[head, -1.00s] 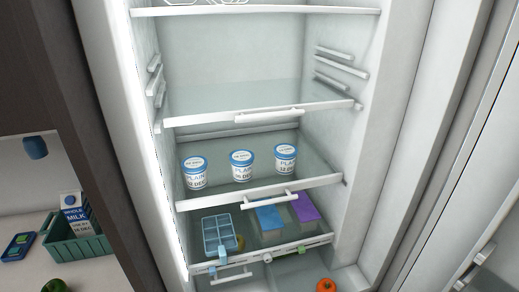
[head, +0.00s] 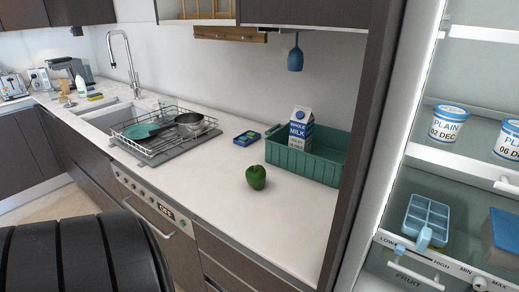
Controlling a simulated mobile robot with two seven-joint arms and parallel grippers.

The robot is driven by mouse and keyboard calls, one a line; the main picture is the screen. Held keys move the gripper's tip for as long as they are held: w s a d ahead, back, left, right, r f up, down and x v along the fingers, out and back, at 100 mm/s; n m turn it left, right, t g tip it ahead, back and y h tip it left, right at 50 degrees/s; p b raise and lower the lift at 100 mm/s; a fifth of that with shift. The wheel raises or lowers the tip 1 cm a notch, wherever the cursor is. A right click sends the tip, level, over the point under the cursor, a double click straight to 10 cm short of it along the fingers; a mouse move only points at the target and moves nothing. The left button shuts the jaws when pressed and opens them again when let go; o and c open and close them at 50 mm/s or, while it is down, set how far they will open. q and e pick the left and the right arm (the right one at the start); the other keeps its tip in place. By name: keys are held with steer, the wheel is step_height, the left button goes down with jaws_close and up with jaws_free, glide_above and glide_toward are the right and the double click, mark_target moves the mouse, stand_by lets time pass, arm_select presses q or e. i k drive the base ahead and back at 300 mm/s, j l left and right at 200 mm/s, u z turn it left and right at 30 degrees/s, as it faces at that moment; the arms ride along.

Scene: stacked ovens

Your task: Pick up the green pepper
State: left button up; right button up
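The green pepper (head: 256,177) stands on the white countertop (head: 230,205), near the middle of the head view. It is in front of a green crate and apart from it. A black rounded part, which looks like a piece of my own arm, fills the lower left corner of the view. Neither gripper's fingers show.
The green crate (head: 284,155) holds a milk carton (head: 300,128). A small blue box (head: 247,138) lies left of it. A dish rack (head: 160,135) with a pot (head: 189,124) stands further left. The open fridge with yogurt tubs (head: 447,124) is at right.

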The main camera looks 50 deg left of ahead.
mark_target(255, 175)
steer(key=j+u, duration=0.1)
steer(key=u, duration=0.4)
steer(key=j+u, duration=0.1)
steer(key=u, duration=0.35)
steer(key=i+j+u, duration=0.1)
steer(key=u, duration=0.4)
steer(key=i+j+u, duration=0.1)
steer(key=i+j, duration=0.1)
